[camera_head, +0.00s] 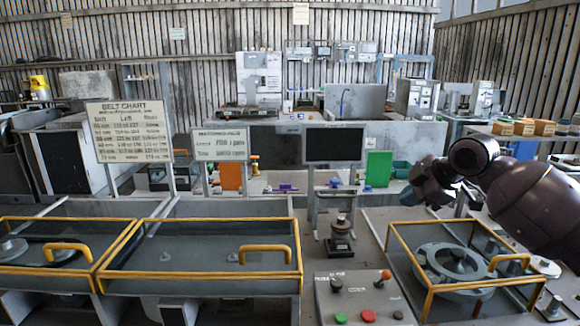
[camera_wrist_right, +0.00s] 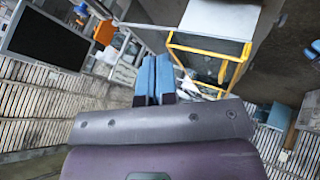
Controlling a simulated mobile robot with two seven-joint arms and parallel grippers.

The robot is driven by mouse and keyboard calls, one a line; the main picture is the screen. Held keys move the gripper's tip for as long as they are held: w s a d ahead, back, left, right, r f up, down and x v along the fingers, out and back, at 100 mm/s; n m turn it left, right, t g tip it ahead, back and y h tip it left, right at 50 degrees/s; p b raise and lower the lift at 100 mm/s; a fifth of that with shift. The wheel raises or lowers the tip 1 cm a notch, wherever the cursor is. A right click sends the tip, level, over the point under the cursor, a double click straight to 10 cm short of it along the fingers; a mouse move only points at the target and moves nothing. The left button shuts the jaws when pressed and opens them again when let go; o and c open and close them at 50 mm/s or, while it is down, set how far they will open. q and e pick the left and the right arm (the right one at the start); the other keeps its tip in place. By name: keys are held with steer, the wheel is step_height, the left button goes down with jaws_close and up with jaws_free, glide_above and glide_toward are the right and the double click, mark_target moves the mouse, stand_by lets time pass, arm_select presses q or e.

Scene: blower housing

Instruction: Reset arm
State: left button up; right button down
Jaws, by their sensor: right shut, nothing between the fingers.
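My right arm (camera_head: 520,195) comes in from the right in the head view, raised above the bench. Its gripper (camera_head: 424,184) hangs in the air, above and behind the yellow-framed cover on the right (camera_head: 402,262). In the right wrist view, the two blue fingers of the gripper (camera_wrist_right: 155,62) lie together, shut, with nothing held. The yellow-framed cover also shows in the wrist view (camera_wrist_right: 208,52), beyond the fingertips.
Two more yellow-framed covers (camera_head: 200,278) fill the left front. A control panel (camera_head: 355,300) with buttons and levers stands at the centre front. A dark monitor (camera_head: 334,144), a belt chart sign (camera_head: 129,132) and a smaller sign (camera_head: 220,145) stand behind. Cardboard boxes (camera_head: 523,128) sit at the right.

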steer(key=s+a+f+m+g+h, duration=0.1)
steer(key=s+a+f+m, duration=0.15)
steer(key=s+f, duration=0.9)
steer(key=s+a+f+m+h, duration=0.15)
steer(key=s+f+m, duration=0.25)
steer(key=s+f, duration=0.7)
steer(key=s+d+f+m+g+h, duration=0.1)
steer(key=s+d+f+m, duration=0.15)
steer(key=s, duration=0.45)
steer(key=s+d+f+m+h, duration=0.1)
steer(key=s+f+m, duration=0.1)
steer(key=s+m, duration=0.35)
steer(key=s+d+f+m+g+h, duration=0.1)
steer(key=s+d+f+m, duration=0.15)
steer(key=s, duration=0.55)
arm_select(q)
step_height(320, 180, down, 8)
steer(key=b, duration=0.8)
steer(key=shift+s+d+g, duration=0.15)
steer(key=shift+s+g, duration=0.15)
steer(key=shift+s, duration=0.15)
arm_select(e)
steer(key=w+f+t, duration=0.3)
steer(key=f, duration=0.6)
steer(key=w+f+n+t, duration=0.1)
steer(key=w+f+t, duration=0.3)
steer(key=f, duration=0.5)
steer(key=shift+a+f+t, duration=0.3)
steer(key=shift+a, duration=0.05)
